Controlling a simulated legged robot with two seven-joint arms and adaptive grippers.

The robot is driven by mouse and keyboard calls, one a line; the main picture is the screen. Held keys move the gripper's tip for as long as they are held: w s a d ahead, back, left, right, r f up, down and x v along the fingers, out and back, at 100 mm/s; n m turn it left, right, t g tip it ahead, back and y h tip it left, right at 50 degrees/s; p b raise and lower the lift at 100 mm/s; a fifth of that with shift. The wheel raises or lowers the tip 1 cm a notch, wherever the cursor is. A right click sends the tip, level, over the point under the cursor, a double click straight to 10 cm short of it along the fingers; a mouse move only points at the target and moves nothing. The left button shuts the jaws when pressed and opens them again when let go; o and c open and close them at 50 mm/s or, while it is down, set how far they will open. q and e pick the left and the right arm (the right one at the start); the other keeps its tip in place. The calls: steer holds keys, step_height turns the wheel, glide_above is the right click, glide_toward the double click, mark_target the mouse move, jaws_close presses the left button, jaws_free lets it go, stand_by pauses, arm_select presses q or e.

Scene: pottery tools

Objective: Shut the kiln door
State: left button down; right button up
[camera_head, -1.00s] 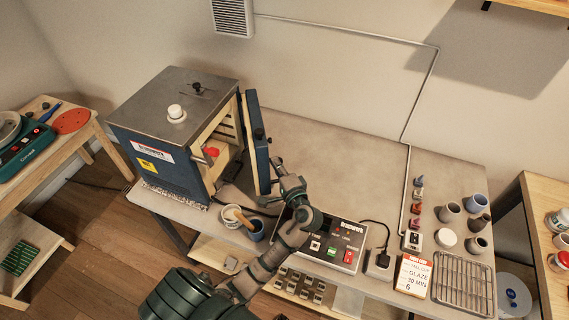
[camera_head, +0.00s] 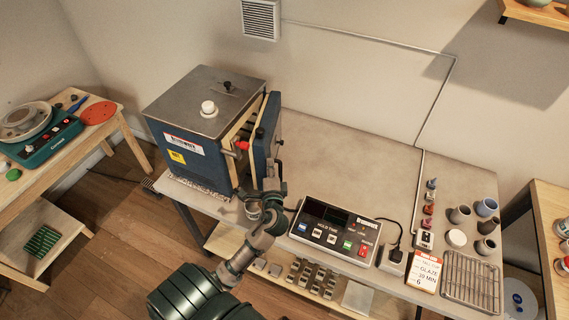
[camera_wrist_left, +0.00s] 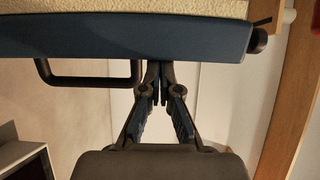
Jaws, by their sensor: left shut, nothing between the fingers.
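The kiln (camera_head: 205,155) is a blue box with a grey metal top, at the left end of the workbench. Its blue door (camera_head: 268,132) stands partly open on the right side, with a narrow gap between it and the body. My left gripper (camera_head: 272,172) is at the outer face of the door, near its lower front part. In the left wrist view the shut, empty fingers (camera_wrist_left: 160,72) point at the blue door face (camera_wrist_left: 150,40); they look close to or touching it. A black door handle (camera_wrist_left: 88,80) lies left of the fingers. My right gripper is not in view.
A control box (camera_head: 335,233) with buttons sits right of my arm on the bench (camera_head: 350,155). A wire rack (camera_head: 472,282) and small pots are at the right. The bench middle is clear.

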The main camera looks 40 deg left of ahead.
arm_select(q)
steer(key=s+a+m+t+h+p, duration=0.1)
steer(key=s+a+m+h, duration=0.1)
steer(key=s+a, duration=0.2)
steer(key=a, duration=0.3)
steer(key=shift+s+a+t+p, duration=0.15)
steer(key=shift+t+p, duration=0.15)
steer(key=shift+p, duration=0.05)
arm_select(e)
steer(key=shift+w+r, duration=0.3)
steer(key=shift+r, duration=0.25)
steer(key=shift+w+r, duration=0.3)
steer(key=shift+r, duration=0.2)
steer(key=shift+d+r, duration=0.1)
